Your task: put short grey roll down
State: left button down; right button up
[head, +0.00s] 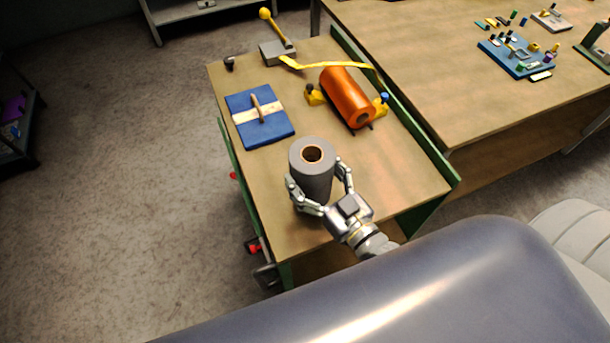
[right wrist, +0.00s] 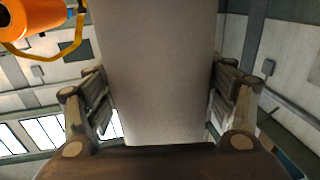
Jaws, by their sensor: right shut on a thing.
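The short grey roll (head: 313,172) is a grey cylinder with an orange-rimmed hole in its top end. It stands upright at the near part of the small wooden-topped table (head: 400,163). My right gripper (head: 320,192) is shut on it, with fingers on both sides. In the right wrist view the grey roll (right wrist: 157,75) fills the middle between the fingers of my right gripper (right wrist: 160,105). The roll's lower end is hidden in the head view, so I cannot tell whether it touches the tabletop. My left gripper is not in view.
An orange roll (head: 347,97) lies in a yellow holder behind the grey roll. A blue board (head: 259,116) with a wooden handle lies at the left. A grey block with a yellow-knobbed lever (head: 276,50) stands at the back. Bare tabletop shows right of the grey roll.

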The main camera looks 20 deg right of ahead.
jog(key=shift+w+a+r, duration=0.15)
jog(key=shift+w+a, duration=0.3)
jog(key=shift+a, duration=0.1)
notch_tip(320, 180, down, 2)
jog(key=shift+w+a+f+p, duration=0.1)
jog(key=shift+a+f+p, duration=0.1)
jog(key=shift+p, duration=0.15)
jog(key=shift+d+f, duration=0.1)
jog(key=shift+f, duration=0.55)
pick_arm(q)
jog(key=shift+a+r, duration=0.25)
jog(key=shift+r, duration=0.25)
pick_arm(e)
jog(key=shift+f, duration=0.1)
jog(key=o, duration=1.5)
jog(key=shift+f, duration=0.15)
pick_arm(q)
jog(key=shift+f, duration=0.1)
